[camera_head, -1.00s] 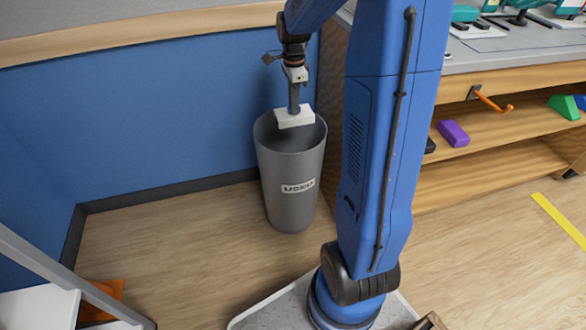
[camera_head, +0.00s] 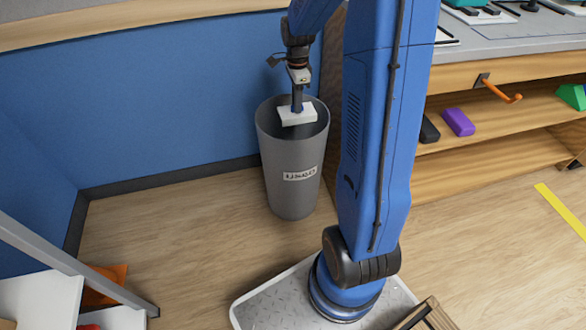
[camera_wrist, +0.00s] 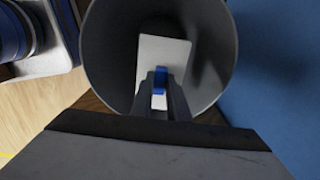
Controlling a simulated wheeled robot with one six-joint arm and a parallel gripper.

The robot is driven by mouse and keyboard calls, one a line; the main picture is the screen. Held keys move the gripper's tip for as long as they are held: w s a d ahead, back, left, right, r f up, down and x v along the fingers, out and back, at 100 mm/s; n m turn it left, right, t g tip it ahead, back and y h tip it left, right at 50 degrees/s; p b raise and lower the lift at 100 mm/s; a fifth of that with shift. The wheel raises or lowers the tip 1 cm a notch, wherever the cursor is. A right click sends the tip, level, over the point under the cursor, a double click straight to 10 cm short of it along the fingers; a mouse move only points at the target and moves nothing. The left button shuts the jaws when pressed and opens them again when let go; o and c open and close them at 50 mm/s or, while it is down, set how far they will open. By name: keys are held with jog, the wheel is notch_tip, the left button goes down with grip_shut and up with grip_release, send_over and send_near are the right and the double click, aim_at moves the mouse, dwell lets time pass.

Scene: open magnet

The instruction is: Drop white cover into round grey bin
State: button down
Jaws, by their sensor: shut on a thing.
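The white cover (camera_head: 297,114) is a flat, pale rectangular piece at the mouth of the round grey bin (camera_head: 291,170). My gripper (camera_head: 297,106) points down over the bin and is shut on the white cover. In the wrist view the cover (camera_wrist: 163,52) lies inside the outline of the bin's rim (camera_wrist: 88,50), and my gripper's fingers (camera_wrist: 160,82) close on a blue part at its middle. The bin stands upright on the floor against the blue wall and carries a label whose text is blurred. The bin's bottom is hidden.
A wooden bench with shelves (camera_head: 490,150) stands right of my arm, holding a purple block (camera_head: 458,122), a black block (camera_head: 428,130) and a green block (camera_head: 572,96). A white rack with an orange item (camera_head: 104,284) is at lower left. Floor left of the bin is clear.

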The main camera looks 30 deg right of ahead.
jog(key=c, duration=1.6)
grip_release()
notch_tip(320, 180, up, 17)
jog(key=shift+r, duration=0.2)
